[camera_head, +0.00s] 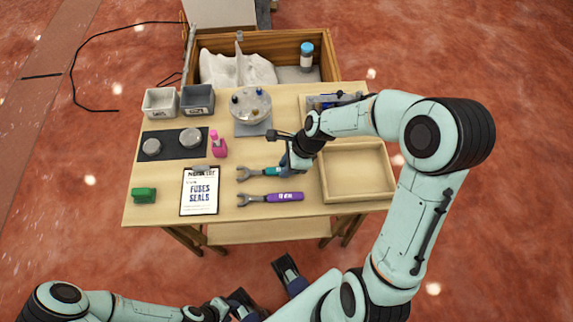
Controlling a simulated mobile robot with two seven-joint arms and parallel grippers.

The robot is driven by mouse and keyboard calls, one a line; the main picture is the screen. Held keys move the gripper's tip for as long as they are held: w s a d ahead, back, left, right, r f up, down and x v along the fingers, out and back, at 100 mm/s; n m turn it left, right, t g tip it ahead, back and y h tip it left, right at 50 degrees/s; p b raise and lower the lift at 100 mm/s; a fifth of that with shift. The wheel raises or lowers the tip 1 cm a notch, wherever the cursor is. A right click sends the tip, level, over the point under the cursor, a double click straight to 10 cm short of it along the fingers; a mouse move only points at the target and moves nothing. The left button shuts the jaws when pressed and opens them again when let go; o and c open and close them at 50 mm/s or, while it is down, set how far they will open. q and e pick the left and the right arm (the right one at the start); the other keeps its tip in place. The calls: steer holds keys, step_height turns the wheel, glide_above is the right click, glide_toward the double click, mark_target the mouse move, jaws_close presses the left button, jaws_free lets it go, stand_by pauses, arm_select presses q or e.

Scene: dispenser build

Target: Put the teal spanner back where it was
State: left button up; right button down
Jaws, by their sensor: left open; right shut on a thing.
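The teal spanner (257,173) is at the middle of the table, its open-ended grey head to the left. My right gripper (287,165) is shut on its teal handle and hides the handle's right end. I cannot tell whether the spanner touches the table or is held just above it. A purple-handled spanner (285,197) lies just in front of it, roughly parallel. My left gripper (268,287) is open and empty, off the table's front edge.
An empty wooden tray (325,198) is to the right, partly behind my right arm. A clipboard (199,210), pink bottle (219,147), green block (144,195), dark mat (171,151) with two round grey pieces, two bins (159,101) and a round dispenser (251,105) stand around.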

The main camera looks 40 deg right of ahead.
steer(key=c, duration=0.9)
jaws_free()
steer(key=shift+f, duration=0.15)
steer(key=shift+c, duration=0.2)
steer(key=shift+r, duration=0.3)
steer(key=p+v, duration=0.2)
steer(key=v, duration=1)
steer(key=shift+f, duration=0.1)
